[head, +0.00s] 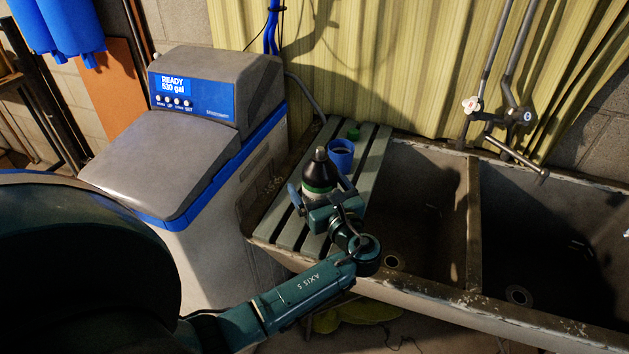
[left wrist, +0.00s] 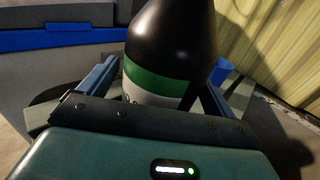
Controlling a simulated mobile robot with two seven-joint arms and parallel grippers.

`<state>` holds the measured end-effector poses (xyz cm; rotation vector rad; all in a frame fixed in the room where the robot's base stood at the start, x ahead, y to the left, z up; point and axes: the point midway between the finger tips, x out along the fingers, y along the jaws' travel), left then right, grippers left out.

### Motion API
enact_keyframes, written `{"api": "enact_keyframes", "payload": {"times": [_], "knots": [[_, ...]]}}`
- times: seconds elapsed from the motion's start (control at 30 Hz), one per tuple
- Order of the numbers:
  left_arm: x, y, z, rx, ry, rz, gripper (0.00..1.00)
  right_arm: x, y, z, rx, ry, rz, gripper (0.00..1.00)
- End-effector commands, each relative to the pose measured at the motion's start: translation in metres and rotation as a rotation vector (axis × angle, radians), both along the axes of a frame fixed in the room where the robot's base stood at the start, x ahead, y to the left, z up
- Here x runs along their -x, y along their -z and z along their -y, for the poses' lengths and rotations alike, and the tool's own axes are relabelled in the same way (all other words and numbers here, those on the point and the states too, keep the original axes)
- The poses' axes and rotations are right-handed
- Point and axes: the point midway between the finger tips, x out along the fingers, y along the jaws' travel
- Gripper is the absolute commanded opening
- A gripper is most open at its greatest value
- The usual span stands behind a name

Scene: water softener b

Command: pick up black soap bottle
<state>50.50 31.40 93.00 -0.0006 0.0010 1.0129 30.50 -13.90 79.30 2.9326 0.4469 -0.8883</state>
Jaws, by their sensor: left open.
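The black soap bottle (head: 321,172) stands upright on the slatted board beside the sink in the head view. It has a green and white label. In the left wrist view the bottle (left wrist: 172,50) fills the middle, close in front of the gripper body. My left gripper (head: 322,191) is open, with one finger on each side of the bottle; in the left wrist view its fingers (left wrist: 155,85) flank the label. Whether either finger touches the bottle cannot be told. The bottle's base is hidden behind the gripper. My right gripper is not in view.
A blue cup (head: 341,155) stands just behind the bottle, with a small green object (head: 353,133) beyond it. The slatted board (head: 373,163) spans the sink's left end. The water softener (head: 190,150) stands left. The sink basins (head: 425,200) are open at right, under a faucet (head: 515,125).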

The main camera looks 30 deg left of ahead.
Motion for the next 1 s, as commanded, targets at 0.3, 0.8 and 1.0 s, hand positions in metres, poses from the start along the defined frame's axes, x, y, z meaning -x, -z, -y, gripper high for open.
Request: {"api": "enact_keyframes", "payload": {"times": [0.3,0.8,1.0], "knots": [[0.0007,0.0001,0.0015,0.001,0.000,-0.001,0.90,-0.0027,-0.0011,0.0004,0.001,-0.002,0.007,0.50],[0.0006,0.0002,0.0012,0.001,-0.001,-0.001,0.52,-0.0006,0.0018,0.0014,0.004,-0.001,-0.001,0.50],[0.0006,0.0001,0.0011,0.000,-0.001,0.000,0.36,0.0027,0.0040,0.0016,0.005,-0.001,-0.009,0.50]]}}
